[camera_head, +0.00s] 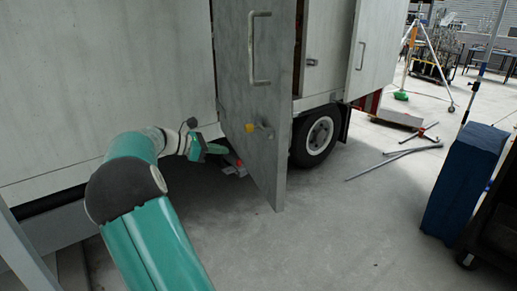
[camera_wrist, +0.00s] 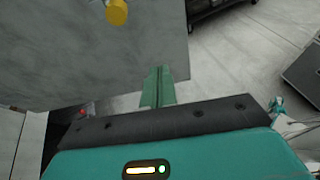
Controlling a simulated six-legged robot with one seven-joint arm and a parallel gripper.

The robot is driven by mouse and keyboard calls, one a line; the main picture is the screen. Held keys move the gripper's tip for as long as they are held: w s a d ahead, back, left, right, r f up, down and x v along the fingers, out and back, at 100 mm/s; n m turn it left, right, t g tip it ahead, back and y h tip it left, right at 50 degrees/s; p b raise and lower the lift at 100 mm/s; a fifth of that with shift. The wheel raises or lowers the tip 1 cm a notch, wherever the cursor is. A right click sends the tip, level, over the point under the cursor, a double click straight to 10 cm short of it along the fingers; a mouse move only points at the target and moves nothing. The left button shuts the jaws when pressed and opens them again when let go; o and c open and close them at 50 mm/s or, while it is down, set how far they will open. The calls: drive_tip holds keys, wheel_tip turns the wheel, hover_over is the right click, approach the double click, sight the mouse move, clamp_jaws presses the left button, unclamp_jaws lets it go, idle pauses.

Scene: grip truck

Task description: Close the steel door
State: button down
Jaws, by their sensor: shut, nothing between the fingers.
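The steel door (camera_head: 266,80) is a grey panel on the truck's side and stands open, swung out from the body. It has a long bar handle (camera_head: 251,48) high up and a yellow knob (camera_head: 250,128) with a small latch lower down. In the wrist view the door (camera_wrist: 95,55) fills the upper left, with the yellow knob (camera_wrist: 117,12) at the top. My gripper (camera_head: 217,149) is shut and empty, left of the door near its lower part. In the wrist view my gripper's green fingers (camera_wrist: 158,86) overlap the door's edge; I cannot tell whether they touch it.
The truck (camera_head: 100,80) runs along the left, with a wheel (camera_head: 317,136) behind the door. Metal bars (camera_head: 390,160) lie on the floor. A blue box (camera_head: 464,180) and a dark cart (camera_head: 495,225) stand at the right. The floor in front of the door is clear.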

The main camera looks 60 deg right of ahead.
drive_tip(key=d, duration=0.2)
approach(269, 148)
drive_tip(key=shift+g, duration=0.4)
drive_tip(key=x, duration=0.2)
drive_tip(key=f+x, duration=0.1)
drive_tip(key=x, duration=0.2)
drive_tip(key=shift+s+d, duration=0.35)
drive_tip(key=shift+d, duration=0.1)
drive_tip(key=shift+s+d, duration=0.1)
